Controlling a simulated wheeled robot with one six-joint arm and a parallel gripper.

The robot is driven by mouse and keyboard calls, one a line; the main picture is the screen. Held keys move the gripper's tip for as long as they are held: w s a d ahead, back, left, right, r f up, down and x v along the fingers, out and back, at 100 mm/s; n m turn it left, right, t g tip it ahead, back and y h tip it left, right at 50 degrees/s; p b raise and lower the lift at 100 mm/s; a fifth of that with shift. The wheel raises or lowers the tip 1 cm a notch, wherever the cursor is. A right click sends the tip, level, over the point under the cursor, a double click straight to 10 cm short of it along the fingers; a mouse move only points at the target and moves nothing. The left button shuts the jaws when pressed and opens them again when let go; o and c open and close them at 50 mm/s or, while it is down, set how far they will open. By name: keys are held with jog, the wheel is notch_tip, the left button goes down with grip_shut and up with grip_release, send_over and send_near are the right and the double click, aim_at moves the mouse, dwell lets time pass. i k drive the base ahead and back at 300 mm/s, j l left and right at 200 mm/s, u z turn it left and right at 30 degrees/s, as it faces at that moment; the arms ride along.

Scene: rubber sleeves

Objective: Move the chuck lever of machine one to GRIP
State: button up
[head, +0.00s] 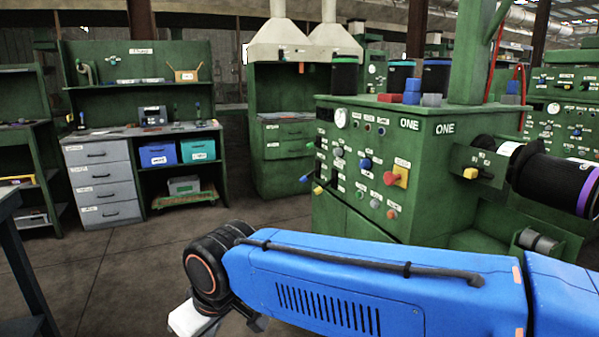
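Machine one (431,180) is a green cabinet with "ONE" written on its front and side. A small lever with a yellow end (471,173) is on a green plate on its right side, beside a black roller (556,181); it looks like the chuck lever. Small white labels sit above it, too small to read, so its setting cannot be told. My blue arm crosses the lower foreground, with its black wrist at the left. A pale part of my gripper (192,320) shows below the wrist, cut by the bottom edge, well apart from the lever. Its fingers cannot be made out.
The front panel holds several knobs, coloured levers and a red knob on a yellow plate (400,173). Sleeve rolls (344,75) and coloured blocks (412,90) stand on top. A green workbench (140,130) is at the back left. The floor (150,255) between is clear.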

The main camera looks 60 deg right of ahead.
aim_at(304, 178)
jog(key=i+z, duration=0.15)
jog(key=i, duration=1.6)
jog(key=i+z, duration=0.15)
jog(key=z, duration=1.55)
jog(key=i+l+z, duration=0.2)
jog(key=l+z, duration=0.25)
jog(key=i+l, duration=0.1)
